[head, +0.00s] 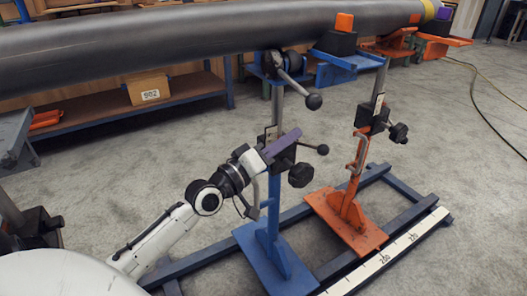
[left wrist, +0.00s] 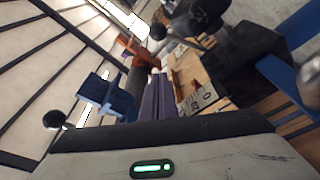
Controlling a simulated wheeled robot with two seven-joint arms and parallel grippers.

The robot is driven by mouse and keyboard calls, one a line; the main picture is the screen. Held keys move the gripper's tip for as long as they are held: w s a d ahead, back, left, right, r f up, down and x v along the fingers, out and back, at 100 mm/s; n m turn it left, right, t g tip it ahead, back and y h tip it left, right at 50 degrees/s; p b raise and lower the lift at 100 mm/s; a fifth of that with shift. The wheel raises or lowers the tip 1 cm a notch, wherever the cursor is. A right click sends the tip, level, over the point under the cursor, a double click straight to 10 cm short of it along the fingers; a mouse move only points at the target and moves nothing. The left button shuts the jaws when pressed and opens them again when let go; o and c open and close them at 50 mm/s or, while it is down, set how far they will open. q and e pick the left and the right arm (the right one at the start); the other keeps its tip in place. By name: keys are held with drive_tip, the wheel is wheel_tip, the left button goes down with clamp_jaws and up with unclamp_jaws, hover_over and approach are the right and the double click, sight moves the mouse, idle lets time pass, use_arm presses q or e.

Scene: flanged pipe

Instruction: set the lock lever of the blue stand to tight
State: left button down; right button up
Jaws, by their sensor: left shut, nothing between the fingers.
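The blue stand (head: 272,215) stands upright on its flat blue base, its top under the dark pipe (head: 190,35). At mid-post it carries a dark clamp block with a black round knob (head: 301,175) and a short rod ending in a black ball (head: 322,149). Higher up, a grey crank ends in another black ball (head: 313,101). I cannot tell the lever's setting. My left gripper (head: 297,133) is shut and empty, its purple fingers in front of the clamp block; contact is unclear. The fingers also show in the left wrist view (left wrist: 160,97). My right gripper is not in view.
An orange stand (head: 347,205) is to the right, on the same blue floor frame (head: 405,215) with a white scale strip (head: 385,255). A shelf with a numbered box (head: 149,89) is behind. A hose (head: 490,95) lies on open floor at right.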

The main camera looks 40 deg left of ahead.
use_arm(q)
drive_tip(key=v, duration=0.8)
drive_tip(key=shift+s+f, duration=0.15)
drive_tip(key=shift+f, duration=0.05)
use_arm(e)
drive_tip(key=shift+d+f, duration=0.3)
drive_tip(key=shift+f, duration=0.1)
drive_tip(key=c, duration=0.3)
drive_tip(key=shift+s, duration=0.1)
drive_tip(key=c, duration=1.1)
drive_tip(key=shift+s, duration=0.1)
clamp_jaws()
use_arm(q)
drive_tip(key=s+d+f+m+g, duration=0.5)
drive_tip(key=s+d+f, duration=0.3)
drive_tip(key=d+f, duration=0.3)
drive_tip(key=s+d+f+m+g+h, duration=0.1)
drive_tip(key=s+d+f+m+g, duration=0.5)
drive_tip(key=d+f, duration=0.5)
drive_tip(key=shift+s+d+f+m+g+h, duration=0.3)
drive_tip(key=shift+s+d+g, duration=0.4)
drive_tip(key=shift+s+d, duration=0.45)
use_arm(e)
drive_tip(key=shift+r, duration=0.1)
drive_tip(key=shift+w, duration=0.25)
